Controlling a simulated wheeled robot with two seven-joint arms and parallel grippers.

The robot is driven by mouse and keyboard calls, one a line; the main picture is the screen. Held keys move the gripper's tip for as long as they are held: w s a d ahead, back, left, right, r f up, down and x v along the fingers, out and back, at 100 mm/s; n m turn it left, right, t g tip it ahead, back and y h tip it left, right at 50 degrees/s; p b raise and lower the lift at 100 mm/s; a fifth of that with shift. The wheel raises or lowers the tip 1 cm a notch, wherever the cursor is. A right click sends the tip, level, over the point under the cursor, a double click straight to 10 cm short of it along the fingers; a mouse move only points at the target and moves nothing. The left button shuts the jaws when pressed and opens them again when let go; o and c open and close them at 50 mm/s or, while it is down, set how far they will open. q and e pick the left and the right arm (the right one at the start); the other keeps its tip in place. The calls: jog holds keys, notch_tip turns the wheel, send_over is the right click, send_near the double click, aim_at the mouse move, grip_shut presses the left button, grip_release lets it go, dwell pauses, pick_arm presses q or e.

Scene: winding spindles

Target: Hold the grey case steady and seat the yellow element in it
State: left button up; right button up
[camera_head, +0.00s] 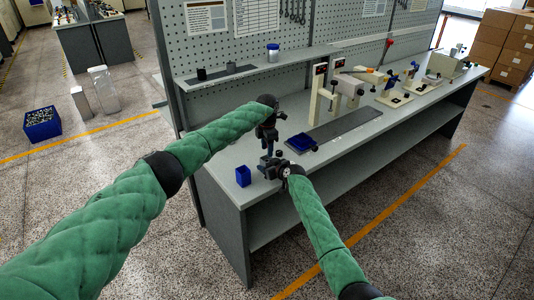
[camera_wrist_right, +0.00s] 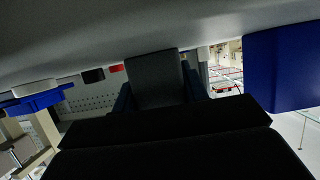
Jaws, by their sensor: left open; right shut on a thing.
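My right gripper (camera_head: 270,166) is low over the near left part of the bench. It is shut on a dark grey block (camera_wrist_right: 154,82), which looks like the grey case and sits between the fingers in the right wrist view. In the head view the case is too small and covered to make out. My left gripper (camera_head: 267,138) points down just above and behind the right one, and it is open. I cannot make out the yellow element in either view; whether something hides it is unclear.
A small blue bin (camera_head: 243,176) stands left of my right gripper and shows in the wrist view (camera_wrist_right: 282,72). A blue tray (camera_head: 302,142) lies to the right. A dark mat (camera_head: 335,128) and several fixtures stand further right. A perforated back panel (camera_head: 230,50) bounds the bench.

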aim_at(267, 161)
pick_arm(q)
notch_tip(267, 161, up, 10)
dwell(0.4)
pick_arm(e)
jog(key=o, duration=1.1)
jog(key=shift+c, duration=0.2)
jog(key=shift+s, duration=0.1)
